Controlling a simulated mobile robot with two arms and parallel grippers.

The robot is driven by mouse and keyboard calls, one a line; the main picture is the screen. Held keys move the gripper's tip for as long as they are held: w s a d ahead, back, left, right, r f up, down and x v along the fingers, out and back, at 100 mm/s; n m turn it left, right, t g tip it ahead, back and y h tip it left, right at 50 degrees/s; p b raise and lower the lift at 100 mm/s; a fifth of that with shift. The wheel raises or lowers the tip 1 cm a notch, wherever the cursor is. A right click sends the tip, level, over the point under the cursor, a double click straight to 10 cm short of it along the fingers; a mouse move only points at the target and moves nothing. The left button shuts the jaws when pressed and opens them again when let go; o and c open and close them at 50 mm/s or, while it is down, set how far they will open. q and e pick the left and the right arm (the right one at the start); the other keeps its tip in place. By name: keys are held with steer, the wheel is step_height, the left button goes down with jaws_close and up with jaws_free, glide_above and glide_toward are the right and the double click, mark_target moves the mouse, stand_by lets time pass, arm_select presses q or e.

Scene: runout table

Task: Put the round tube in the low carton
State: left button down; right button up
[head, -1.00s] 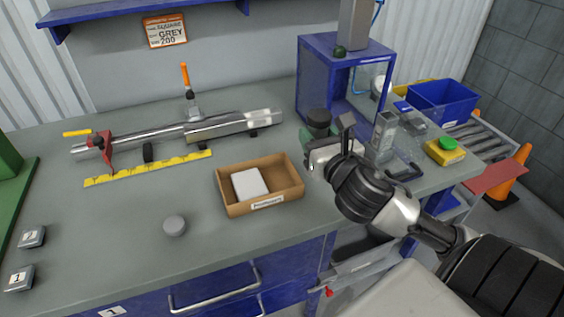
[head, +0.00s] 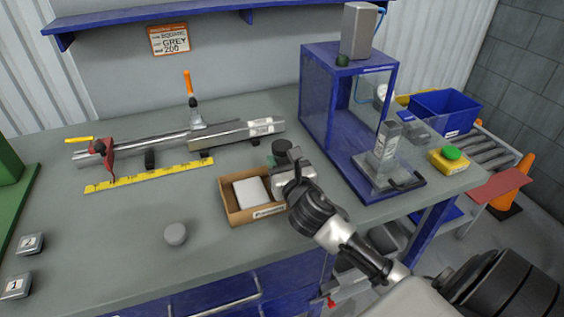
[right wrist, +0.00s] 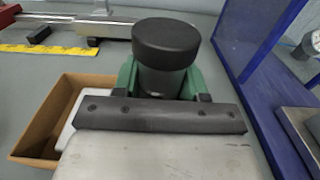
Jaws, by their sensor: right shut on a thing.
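My right gripper (head: 282,165) is shut on a short, dark round tube (head: 280,146) with a black top. In the right wrist view the round tube (right wrist: 165,50) stands upright between green finger pads; its lower end is hidden. The low carton (head: 235,216) is an open brown box with a white block (head: 250,192) inside. The gripper and tube are at the carton's right back corner. In the right wrist view the carton (right wrist: 40,115) is left of the tube, partly hidden by the gripper. I cannot tell the tube's height over the table. My left gripper is not in view.
A long metal bar fixture (head: 170,142) and yellow ruler (head: 150,176) lie behind left. A grey disc (head: 175,234) lies in front left. The table left of the carton is mostly clear.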

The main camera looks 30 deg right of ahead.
steer(key=shift+f, duration=0.1)
steer(key=o, duration=1)
steer(key=shift+r, duration=0.2)
steer(key=shift+s+a+f, duration=0.1)
steer(key=shift+s, duration=0.25)
steer(key=b+v, duration=0.1)
steer(key=v, duration=1)
steer(key=shift+s, duration=0.2)
